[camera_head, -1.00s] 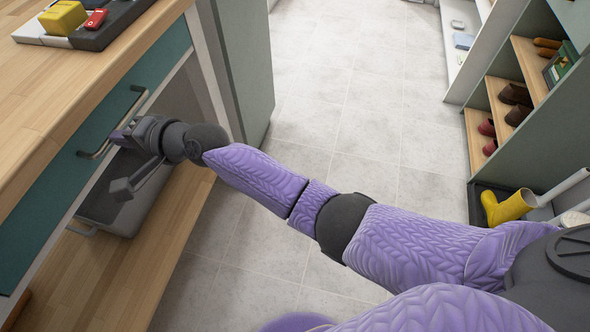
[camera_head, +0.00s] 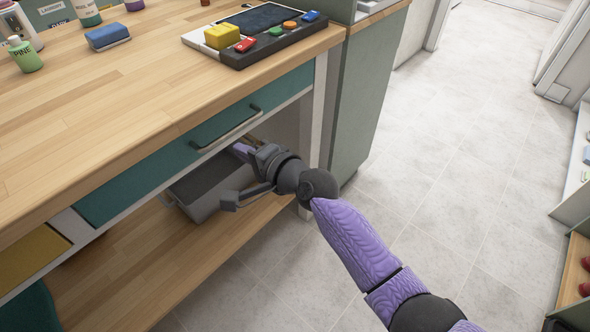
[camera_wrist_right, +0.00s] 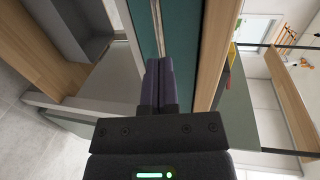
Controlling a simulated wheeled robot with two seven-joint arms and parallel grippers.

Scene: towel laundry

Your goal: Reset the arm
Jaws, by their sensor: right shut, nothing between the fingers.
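My right arm comes in from the lower right of the head view. Its gripper (camera_head: 243,149) is near the counter's front, just below and right of the black bar handle (camera_head: 225,128) on the teal drawer (camera_head: 150,177). In the head view I cannot tell whether it touches the handle. In the right wrist view the two dark fingers (camera_wrist_right: 160,84) lie side by side, shut and empty, with the teal front (camera_wrist_right: 187,45) beyond them. The drawer looks closed. My left gripper is not in view.
A grey bin (camera_head: 203,205) stands on the wooden lower shelf (camera_head: 150,268) under the drawer. The wooden counter (camera_head: 150,100) holds a blue sponge (camera_head: 107,36), a green PINE bottle (camera_head: 25,55) and a tray with a yellow block (camera_head: 222,36). Open tiled floor (camera_head: 430,190) lies to the right.

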